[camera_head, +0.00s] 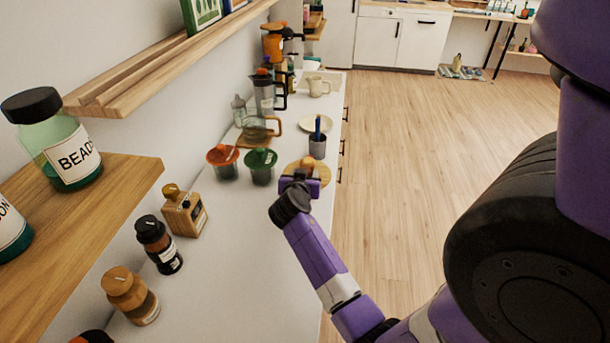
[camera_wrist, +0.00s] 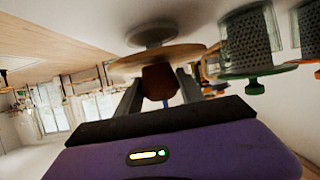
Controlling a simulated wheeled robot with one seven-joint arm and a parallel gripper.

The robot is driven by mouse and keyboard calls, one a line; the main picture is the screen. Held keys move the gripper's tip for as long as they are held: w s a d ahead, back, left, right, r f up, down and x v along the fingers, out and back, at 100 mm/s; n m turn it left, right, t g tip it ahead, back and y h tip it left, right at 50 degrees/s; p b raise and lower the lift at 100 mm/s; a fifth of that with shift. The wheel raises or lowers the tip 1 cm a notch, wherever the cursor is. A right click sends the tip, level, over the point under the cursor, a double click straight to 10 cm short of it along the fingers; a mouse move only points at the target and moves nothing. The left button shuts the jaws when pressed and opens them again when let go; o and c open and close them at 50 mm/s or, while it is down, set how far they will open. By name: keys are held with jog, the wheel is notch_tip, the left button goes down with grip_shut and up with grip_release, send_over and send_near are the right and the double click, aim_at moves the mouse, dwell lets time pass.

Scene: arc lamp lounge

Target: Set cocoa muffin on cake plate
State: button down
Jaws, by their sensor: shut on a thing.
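My gripper (camera_head: 298,178) is at the near edge of a round wooden stand (camera_head: 321,171) on the counter. It is shut on the brown cocoa muffin (camera_head: 307,163), which sits between the fingers. The wrist view is upside down. There the muffin (camera_wrist: 158,84) shows between both fingers, against or just over the wooden top (camera_wrist: 190,53) of the stand, with its grey base (camera_wrist: 152,32) behind. I cannot tell whether muffin and top touch. A pale round plate (camera_head: 316,123) lies farther along the counter; which of the two is the cake plate is unclear.
A grey cup with a blue item (camera_head: 317,147) stands just behind the stand. Green-lidded (camera_head: 261,166) and red-lidded (camera_head: 222,161) containers stand to the left, with a glass jug (camera_head: 260,128) behind. Bottles line the wall nearer me.

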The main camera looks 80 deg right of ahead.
jog(key=shift+f+b, duration=0.3)
jog(key=shift+f, duration=0.05)
jog(key=c, duration=0.7)
grip_release()
jog(key=shift+o, duration=0.2)
jog(key=v, duration=0.7)
jog(key=shift+a+r+b, duration=0.25)
jog(key=shift+a+b, duration=0.1)
jog(key=shift+b, duration=0.1)
